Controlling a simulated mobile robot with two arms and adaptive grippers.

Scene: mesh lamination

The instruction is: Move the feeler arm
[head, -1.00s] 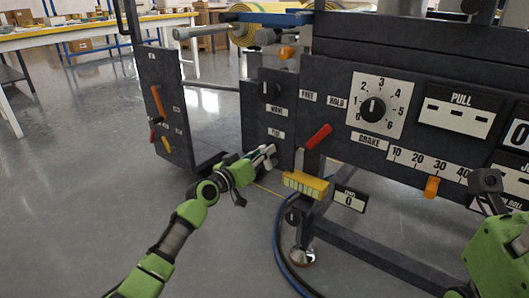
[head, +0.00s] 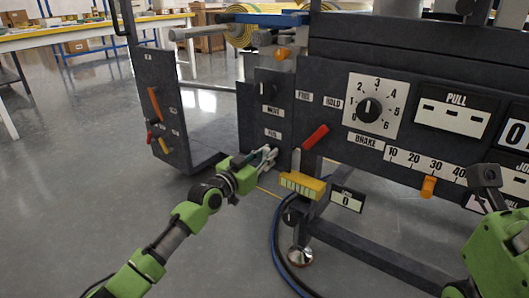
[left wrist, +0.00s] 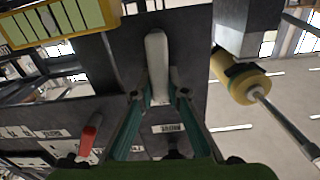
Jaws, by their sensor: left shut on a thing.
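A pale grey, round-ended lever, which I take for the feeler arm, shows in the left wrist view (left wrist: 157,60) in front of a dark panel. My left gripper (head: 270,155) is at the lower part of the dark panel with the small knob, left of the red handle. In the left wrist view its two fingers (left wrist: 158,97) stand on either side of the lever's near end and are shut on it.
A red handle (head: 315,137) and a yellow block (head: 302,185) are close to the left gripper's right. A brake dial (head: 369,109) and an orange slider (head: 428,187) are farther right. Blue and black hoses (head: 276,245) hang below. The floor at left is open.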

